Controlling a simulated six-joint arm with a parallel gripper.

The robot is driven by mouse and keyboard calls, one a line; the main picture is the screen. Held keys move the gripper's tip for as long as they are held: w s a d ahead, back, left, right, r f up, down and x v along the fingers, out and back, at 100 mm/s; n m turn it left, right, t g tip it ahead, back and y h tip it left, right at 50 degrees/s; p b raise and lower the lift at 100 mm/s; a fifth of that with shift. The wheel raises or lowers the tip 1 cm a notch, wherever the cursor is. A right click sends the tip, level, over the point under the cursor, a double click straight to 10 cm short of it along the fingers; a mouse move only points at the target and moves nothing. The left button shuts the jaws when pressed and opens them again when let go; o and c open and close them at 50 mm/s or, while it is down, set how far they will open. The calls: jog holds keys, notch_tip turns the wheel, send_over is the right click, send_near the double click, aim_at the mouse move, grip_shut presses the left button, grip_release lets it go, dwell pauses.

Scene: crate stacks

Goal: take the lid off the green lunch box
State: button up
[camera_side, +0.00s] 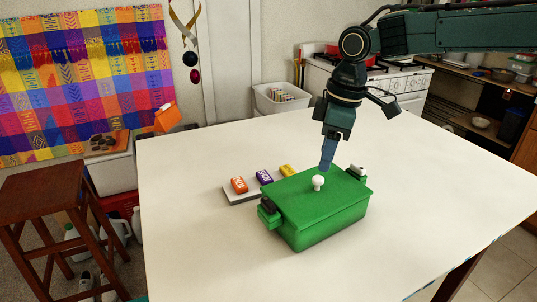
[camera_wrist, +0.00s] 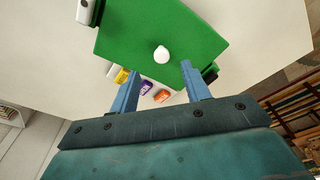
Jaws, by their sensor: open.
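The green lunch box (camera_side: 318,230) stands on the white table with its green lid (camera_side: 290,199) on top. A white knob (camera_side: 318,182) rises from the middle of the lid; it also shows in the wrist view (camera_wrist: 161,54). A dark latch (camera_side: 268,206) is at the left end and a white latch (camera_side: 358,171) at the right end. My gripper (camera_side: 326,168) points down over the far side of the lid, close to the knob in the side view. In the wrist view my gripper (camera_wrist: 160,78) is open, its blue fingers apart and empty, with the knob beyond the tips.
A pale tray (camera_side: 240,196) behind the box holds an orange block (camera_side: 239,184), a purple block (camera_side: 264,176) and a yellow block (camera_side: 287,170). The white table (camera_side: 190,240) is clear to the left, front and right. A wooden stool (camera_side: 55,190) stands off its left side.

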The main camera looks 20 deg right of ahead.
aim_at(319, 178)
jog(key=shift+f, duration=0.2)
jog(key=shift+w+a+f, duration=0.1)
jog(key=shift+a+f, duration=0.1)
jog(key=shift+f, duration=1.1)
jog(key=shift+w+a+f, duration=0.1)
jog(key=shift+a+f, duration=0.1)
jog(key=shift+f, duration=1.05)
grip_shut()
